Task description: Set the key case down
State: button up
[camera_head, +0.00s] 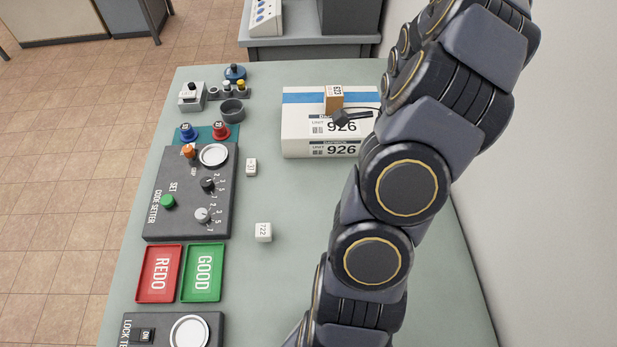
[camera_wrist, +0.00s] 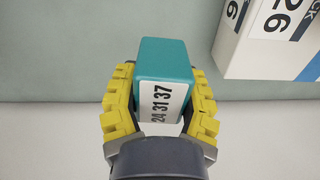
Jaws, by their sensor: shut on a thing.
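The key case (camera_wrist: 161,60) is a teal block with rounded edges and a white label reading "24 31 37". It shows in the wrist view, between the two yellow-padded fingers of my gripper (camera_wrist: 162,97). The fingers are shut on its sides, and its far end stands out beyond them. The pale green-grey tabletop (camera_wrist: 60,45) shows behind it; I cannot tell the height of the case above it. In the head view, neither my gripper nor the case shows; only my arm crosses the right side.
A white box marked 926 (camera_head: 300,145) stands at the back, also at upper right in the wrist view (camera_wrist: 240,50). Red REDO (camera_head: 145,272) and green GOOD (camera_head: 219,273) trays lie below the code setter (camera_head: 185,220). White blocks (camera_head: 263,232) sit mid-table.

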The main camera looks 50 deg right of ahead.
jog(key=w+a+f+n, duration=0.1)
jog(key=w+a+f, duration=0.3)
jog(key=w+a, duration=0.8)
send_over(300, 185)
notch_tip(300, 185, down, 4)
jog(key=shift+f, duration=1.9)
jog(key=shift+f, duration=0.15)
jog(key=o, duration=1)
jog(key=shift+o, duration=0.2)
